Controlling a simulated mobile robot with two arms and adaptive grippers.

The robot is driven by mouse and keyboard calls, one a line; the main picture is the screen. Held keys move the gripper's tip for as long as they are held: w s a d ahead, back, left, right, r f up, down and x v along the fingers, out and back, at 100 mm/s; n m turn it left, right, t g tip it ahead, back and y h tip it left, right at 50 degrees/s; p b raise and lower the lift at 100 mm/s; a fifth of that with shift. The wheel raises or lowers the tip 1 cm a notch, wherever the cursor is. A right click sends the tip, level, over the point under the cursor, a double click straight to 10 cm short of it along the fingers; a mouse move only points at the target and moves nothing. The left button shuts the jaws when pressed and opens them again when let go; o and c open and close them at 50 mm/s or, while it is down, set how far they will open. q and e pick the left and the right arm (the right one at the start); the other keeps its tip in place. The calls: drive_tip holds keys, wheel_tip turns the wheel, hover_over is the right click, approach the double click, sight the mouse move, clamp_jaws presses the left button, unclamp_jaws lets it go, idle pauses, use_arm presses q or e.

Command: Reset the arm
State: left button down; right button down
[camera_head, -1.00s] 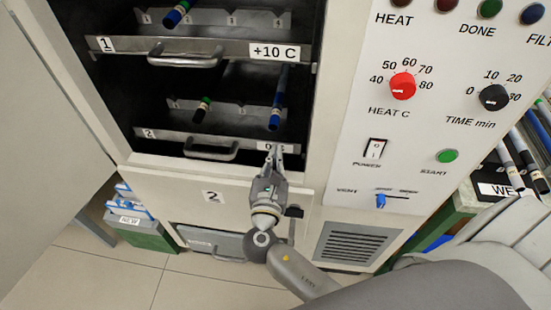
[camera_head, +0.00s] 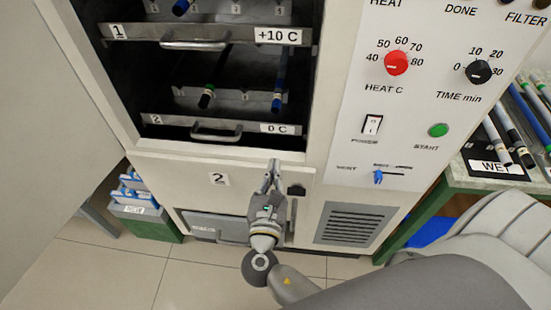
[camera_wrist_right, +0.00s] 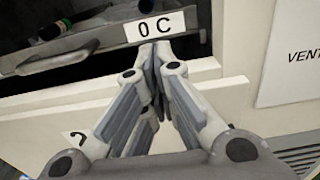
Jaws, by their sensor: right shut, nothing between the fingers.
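My right gripper (camera_head: 272,165) is shut and empty in the head view. It is in front of the oven's lower panel, just below the tray marked 0 C (camera_head: 165,130). In the right wrist view its fingertips (camera_wrist_right: 156,45) meet with nothing between them, close below the 0 C label in the picture. I cannot tell if they touch the tray front. My left gripper is in neither view.
Tray 2 holds a green-banded rod (camera_head: 207,97) and a blue rod (camera_head: 278,95). Tray 1 (camera_head: 185,35) is above. A control panel (camera_head: 400,110) is at right. A WET rack (camera_head: 500,165) stands far right, and a green bin (camera_head: 150,222) with a blue-and-white rack stands lower left.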

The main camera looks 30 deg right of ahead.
drive_tip(key=s+a+f+m+g+y, duration=0.1)
drive_tip(key=s+f+m+g+y, duration=0.2)
drive_tip(key=f, duration=0.9)
drive_tip(key=s+f+m+g+y, duration=0.2)
drive_tip(key=s+f, duration=0.3)
drive_tip(key=f, duration=0.6)
drive_tip(key=s+a+f+m+g+y, duration=0.1)
drive_tip(key=s+f+m+g+y, duration=0.2)
drive_tip(key=f, duration=0.9)
use_arm(q)
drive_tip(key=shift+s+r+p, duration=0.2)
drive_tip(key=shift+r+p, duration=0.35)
drive_tip(key=shift+p, duration=0.1)
use_arm(e)
drive_tip(key=s+d+f+m+g, duration=0.1)
drive_tip(key=s+f+m+g, duration=0.1)
drive_tip(key=s+f+m, duration=0.3)
drive_tip(key=s+d+f+m+g+y, duration=0.1)
drive_tip(key=s+f+m, duration=0.4)
drive_tip(key=s, duration=0.6)
drive_tip(key=s+d+f+m+g+y, duration=0.1)
drive_tip(key=s+d+f+m+g, duration=0.2)
drive_tip(key=s+f+m, duration=0.2)
drive_tip(key=s+m, duration=0.3)
drive_tip(key=s, duration=0.1)
drive_tip(key=shift+d+f+m, duration=0.15)
drive_tip(key=shift+d+m, duration=0.1)
drive_tip(key=shift+m, duration=0.15)
